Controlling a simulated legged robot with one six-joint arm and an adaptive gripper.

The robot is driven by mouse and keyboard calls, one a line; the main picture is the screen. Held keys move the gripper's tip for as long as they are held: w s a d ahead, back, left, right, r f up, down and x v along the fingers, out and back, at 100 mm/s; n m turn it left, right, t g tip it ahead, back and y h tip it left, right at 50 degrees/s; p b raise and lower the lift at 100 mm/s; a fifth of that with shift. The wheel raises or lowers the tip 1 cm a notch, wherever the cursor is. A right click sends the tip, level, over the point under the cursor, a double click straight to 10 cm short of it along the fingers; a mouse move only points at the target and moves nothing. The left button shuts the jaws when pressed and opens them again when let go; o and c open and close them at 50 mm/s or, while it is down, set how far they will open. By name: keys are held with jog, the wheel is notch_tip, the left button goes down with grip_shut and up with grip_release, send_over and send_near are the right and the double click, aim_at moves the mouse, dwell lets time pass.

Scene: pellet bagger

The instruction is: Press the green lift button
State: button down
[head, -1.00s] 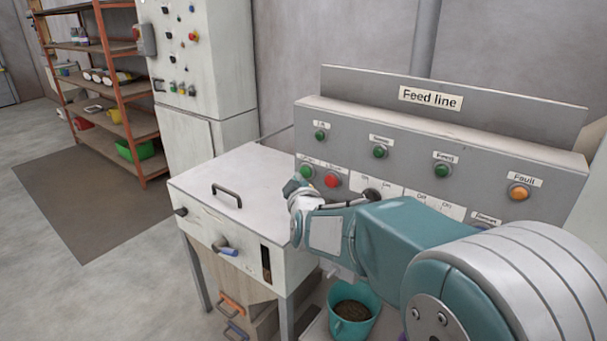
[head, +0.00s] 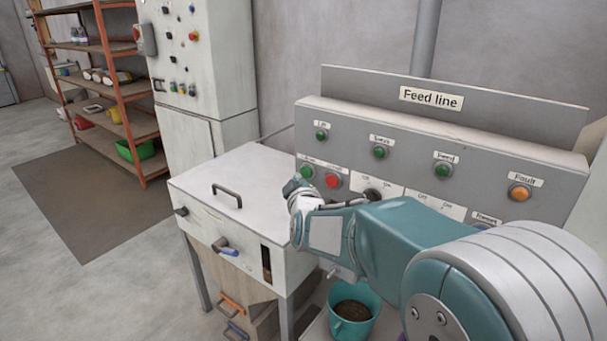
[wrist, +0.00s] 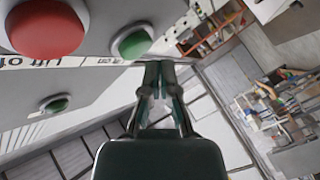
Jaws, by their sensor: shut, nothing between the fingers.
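The green lift button (head: 306,173) is at the left end of the lower row on the grey feed line panel, beside a red button (head: 332,181). In the wrist view the green button (wrist: 132,41) is just above and left of the fingertips, and the red button (wrist: 45,24) is larger at the upper left. My gripper (wrist: 158,68) is shut and empty, with its tips close to the green button. In the head view my gripper (head: 293,187) is just left of and below the green button; contact cannot be told.
A green lamp (head: 321,134) sits above the buttons, with more lamps to its right. A dark selector knob (head: 373,195) is partly behind my arm. A white cabinet with a handle (head: 228,193) stands left of the panel. A teal bucket (head: 352,309) is below.

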jog(key=shift+w+d, duration=0.1)
jog(key=shift+d, duration=0.05)
jog(key=shift+w+d, duration=0.25)
jog(key=shift+w+d+r, duration=0.1)
jog(key=shift+w+d, duration=0.05)
jog(key=shift+w, duration=0.05)
dwell(1.0)
jog(key=shift+s+a, duration=0.5)
jog(key=shift+s, duration=0.1)
jog(key=s+a, duration=0.1)
jog(key=s, duration=0.1)
jog(key=s+a, duration=0.2)
jog(key=shift+s+a, duration=0.3)
jog(key=shift+s, duration=0.1)
dwell(0.4)
